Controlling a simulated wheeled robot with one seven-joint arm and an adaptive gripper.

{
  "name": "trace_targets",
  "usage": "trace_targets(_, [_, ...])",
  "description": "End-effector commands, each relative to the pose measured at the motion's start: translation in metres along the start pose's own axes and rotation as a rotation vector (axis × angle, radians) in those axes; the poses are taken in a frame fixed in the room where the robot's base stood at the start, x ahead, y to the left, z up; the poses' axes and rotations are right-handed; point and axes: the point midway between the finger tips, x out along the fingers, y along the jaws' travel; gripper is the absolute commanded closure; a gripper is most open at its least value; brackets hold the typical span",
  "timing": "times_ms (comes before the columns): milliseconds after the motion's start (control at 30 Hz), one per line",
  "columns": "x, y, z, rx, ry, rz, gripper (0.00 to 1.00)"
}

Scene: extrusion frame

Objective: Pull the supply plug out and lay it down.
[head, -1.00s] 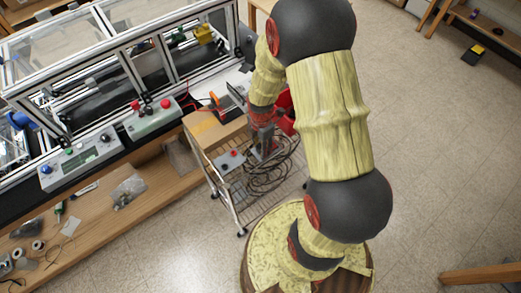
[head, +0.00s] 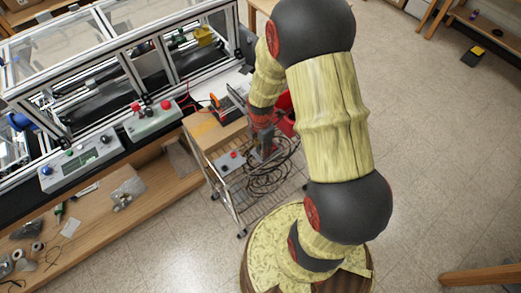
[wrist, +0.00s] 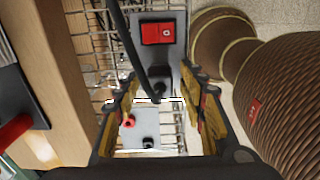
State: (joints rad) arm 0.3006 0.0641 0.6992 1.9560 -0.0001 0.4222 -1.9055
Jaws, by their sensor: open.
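In the wrist view a black plug (wrist: 157,92) on a thick black cable stands at the lower end of a grey panel (wrist: 171,72). The panel carries a red rocker switch (wrist: 158,33) above the plug. My gripper (wrist: 160,105) is open, with one yellow-padded finger on each side of the plug and gaps between. Whether the plug is fully seated cannot be told from this angle.
A grey box (head: 231,162) with red and black terminals sits on the wire cart (head: 232,205), beside a wooden board (head: 212,130). Coiled cables (head: 268,178) lie beneath my gripper. A red bin (head: 285,108) is behind my wrist.

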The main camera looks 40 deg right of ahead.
Motion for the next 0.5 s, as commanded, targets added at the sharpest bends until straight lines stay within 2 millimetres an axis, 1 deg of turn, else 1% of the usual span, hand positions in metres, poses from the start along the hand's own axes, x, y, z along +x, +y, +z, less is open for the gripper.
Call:
trace_targets(100, [0.0001,0.0,0.0,0.0,0.0,0.0,0.6])
trace_targets(500, [0.0001,0.0,0.0,0.0,0.0,0.0,0.83])
